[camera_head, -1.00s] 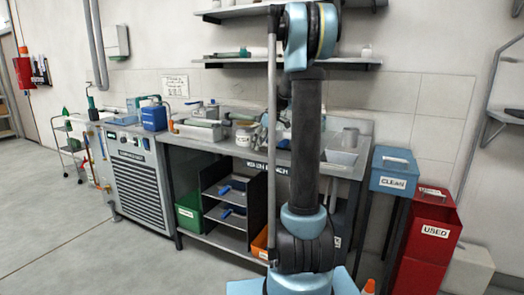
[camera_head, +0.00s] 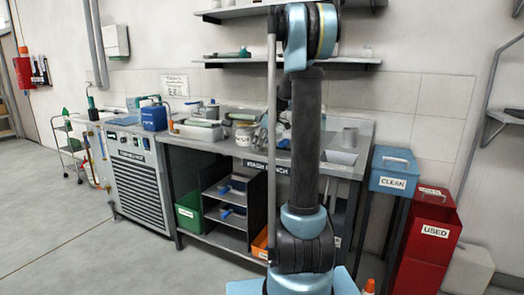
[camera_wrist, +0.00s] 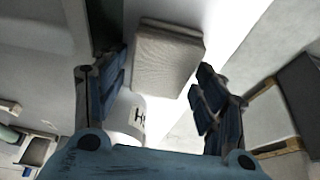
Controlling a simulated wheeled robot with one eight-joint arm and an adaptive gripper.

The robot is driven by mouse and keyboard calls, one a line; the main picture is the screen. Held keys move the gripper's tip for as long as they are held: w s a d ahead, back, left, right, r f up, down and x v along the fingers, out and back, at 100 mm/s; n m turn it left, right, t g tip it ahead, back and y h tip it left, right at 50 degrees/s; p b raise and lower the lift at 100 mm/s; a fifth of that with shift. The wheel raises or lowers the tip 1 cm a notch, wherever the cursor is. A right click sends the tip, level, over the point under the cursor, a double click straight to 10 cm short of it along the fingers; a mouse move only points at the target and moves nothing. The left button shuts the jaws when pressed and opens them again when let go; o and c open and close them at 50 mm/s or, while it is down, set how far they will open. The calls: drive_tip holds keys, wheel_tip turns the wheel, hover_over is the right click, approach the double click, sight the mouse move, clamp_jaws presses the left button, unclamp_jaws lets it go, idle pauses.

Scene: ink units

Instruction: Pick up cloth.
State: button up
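In the wrist view, a pale grey, woven-looking block (camera_wrist: 168,60) lies between and beyond my fingertips; it looks like a folded cloth, though I cannot be sure. My gripper (camera_wrist: 161,75) is open, its two dark blue fingers wide apart on either side of the block. I see no clear contact, and the distance to the block cannot be told. A white container with a partly hidden label (camera_wrist: 131,115) shows close by, partly behind the left finger. In the head view my arm hides much of the bench's middle, and I cannot make out the cloth there.
The wash bench (camera_head: 345,171) carries a white tub (camera_head: 243,135), a blue container (camera_head: 154,118) and other equipment. The blue CLEAN box (camera_head: 394,171) and red USED bin (camera_head: 428,245) stand at right. A shelf (camera_head: 290,61) hangs above. Open floor (camera_head: 75,235) lies at left.

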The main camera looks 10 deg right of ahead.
drive_tip(key=c, duration=0.5)
wheel_tip(320, 180, up, 11)
drive_tip(key=shift+f, duration=0.2)
idle(0.3)
drive_tip(key=o, duration=0.4)
drive_tip(key=shift+c, duration=0.2)
drive_tip(key=c, duration=0.4)
drive_tip(key=shift+o, duration=0.2)
drive_tip(key=shift+f, duration=0.1)
